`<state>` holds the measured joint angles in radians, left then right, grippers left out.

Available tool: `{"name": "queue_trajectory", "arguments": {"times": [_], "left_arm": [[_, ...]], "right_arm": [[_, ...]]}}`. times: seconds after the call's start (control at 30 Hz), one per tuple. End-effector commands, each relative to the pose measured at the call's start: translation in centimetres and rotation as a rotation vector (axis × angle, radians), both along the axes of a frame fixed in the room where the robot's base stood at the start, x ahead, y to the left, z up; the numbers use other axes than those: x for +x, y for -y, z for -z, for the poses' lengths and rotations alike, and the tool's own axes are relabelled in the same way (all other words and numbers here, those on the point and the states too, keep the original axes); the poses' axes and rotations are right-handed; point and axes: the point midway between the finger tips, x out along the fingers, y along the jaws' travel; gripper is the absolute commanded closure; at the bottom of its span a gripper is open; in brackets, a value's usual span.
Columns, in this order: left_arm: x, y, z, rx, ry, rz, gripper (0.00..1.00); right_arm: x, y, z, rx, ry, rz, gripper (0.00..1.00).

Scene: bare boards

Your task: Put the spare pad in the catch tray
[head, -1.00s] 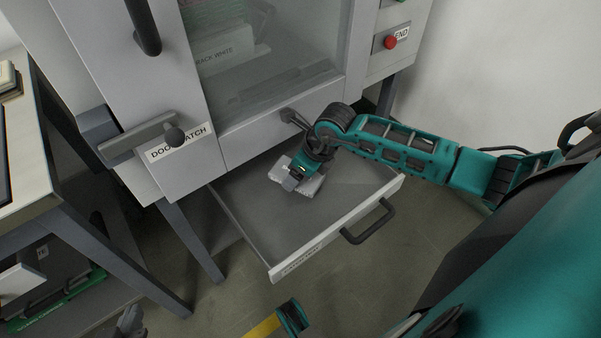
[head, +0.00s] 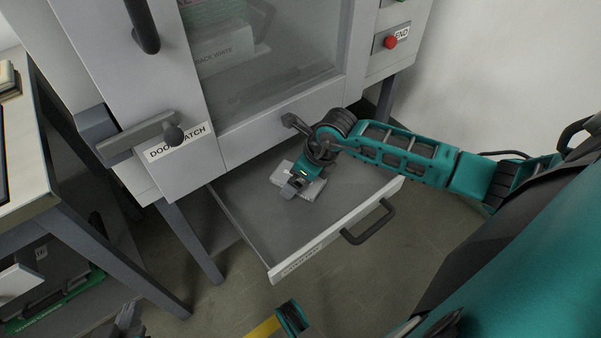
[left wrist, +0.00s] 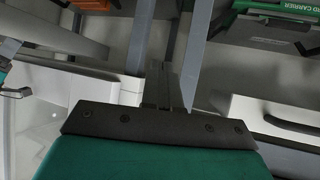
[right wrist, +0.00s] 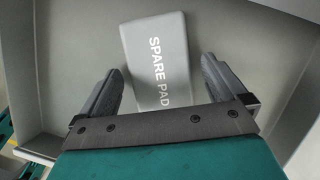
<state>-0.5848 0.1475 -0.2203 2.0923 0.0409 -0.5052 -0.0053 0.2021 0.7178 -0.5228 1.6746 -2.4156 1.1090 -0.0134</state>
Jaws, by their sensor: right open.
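The spare pad (right wrist: 158,60) is a light grey block lettered "SPARE PAD". It lies inside the open catch tray (right wrist: 75,60), a grey drawer under the cabinet. In the head view the pad (head: 312,190) is partly covered by my right gripper (head: 291,190). In the right wrist view my right gripper (right wrist: 165,90) is open, its fingers on either side of the pad with a gap at each side. The tray's front wall (head: 335,238) shows in the head view. My left gripper (head: 130,318) is low at the left, away from the tray; its fingers are together (left wrist: 165,85) and look empty.
The cabinet (head: 180,60) with a glass window stands above the tray, with a door latch handle (head: 140,138) at left and a red button (head: 390,42) at right. The tray has a dark handle (head: 370,222). A bench (head: 30,180) stands at the left.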

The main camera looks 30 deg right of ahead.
Motion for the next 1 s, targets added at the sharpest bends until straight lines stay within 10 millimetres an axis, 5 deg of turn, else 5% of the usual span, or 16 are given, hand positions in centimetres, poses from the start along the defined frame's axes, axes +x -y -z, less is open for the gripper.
{"name": "queue_trajectory", "arguments": {"times": [0.5, 0.77, 0.87, 1.0], "left_arm": [[-0.4, -0.5, -2.1, 0.012, -0.004, -0.003, 1.0], [-0.5, -0.5, -2.5, 0.013, -0.005, -0.003, 1.0], [-0.4, -0.5, -2.5, 0.013, -0.005, -0.003, 1.0], [-0.4, -0.5, -2.5, 0.013, -0.005, -0.003, 1.0]], "right_arm": [[-3.1, 1.6, -8.8, -0.003, 0.001, -0.002, 0.01], [-4.1, 1.8, -11.1, 0.011, -0.001, -0.001, 0.01], [-4.7, -0.4, -10.9, 0.112, -0.012, -0.005, 0.01], [-6.4, -7.7, -11.5, 0.476, -0.047, 0.021, 0.01]]}}
